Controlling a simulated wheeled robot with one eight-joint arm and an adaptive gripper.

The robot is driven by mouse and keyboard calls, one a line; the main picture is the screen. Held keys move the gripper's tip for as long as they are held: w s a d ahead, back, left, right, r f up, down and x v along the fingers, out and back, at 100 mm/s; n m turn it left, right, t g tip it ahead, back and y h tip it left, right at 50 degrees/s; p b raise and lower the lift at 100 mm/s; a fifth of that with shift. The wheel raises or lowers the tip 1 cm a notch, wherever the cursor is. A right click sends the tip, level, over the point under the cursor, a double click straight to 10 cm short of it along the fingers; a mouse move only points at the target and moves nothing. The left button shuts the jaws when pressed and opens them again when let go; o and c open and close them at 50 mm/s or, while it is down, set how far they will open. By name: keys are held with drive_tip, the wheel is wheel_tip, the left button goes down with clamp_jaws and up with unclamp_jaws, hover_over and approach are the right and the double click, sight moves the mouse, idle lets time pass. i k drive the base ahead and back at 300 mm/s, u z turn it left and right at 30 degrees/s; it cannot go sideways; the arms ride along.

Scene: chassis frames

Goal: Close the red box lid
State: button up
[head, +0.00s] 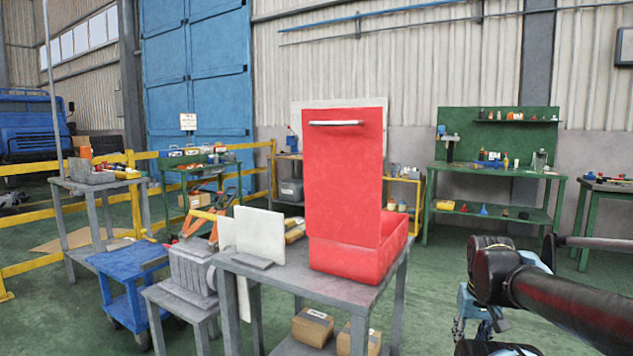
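The red box (352,264) stands on a grey metal table (300,288) in the middle of the head view. Its red lid (345,185) stands upright, so the box is open. A pale bar handle (337,123) is near the top of the lid. The lid hides part of the box's inside. My black arm reaches in from the right edge. My gripper (468,312) seems to be the pale blue and dark linkage at the lower right, apart from the box and lower than the lid. Its fingertips are not clear, and I cannot tell if it is open.
White panels (259,236) stand on the table left of the box. Cardboard boxes (313,325) sit on its lower shelf. A blue cart (128,265) and a grey stand (180,298) are to the left. A green workbench (495,172) is behind right. Green floor between is clear.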

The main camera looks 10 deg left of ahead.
sight(342, 148)
drive_tip(key=u, duration=0.6)
drive_tip(key=k, duration=0.5)
drive_tip(key=u, duration=0.4)
drive_tip(key=i, duration=0.5)
drive_tip(key=u, duration=0.45)
drive_tip(key=k, duration=1)
drive_tip(key=z, duration=0.15)
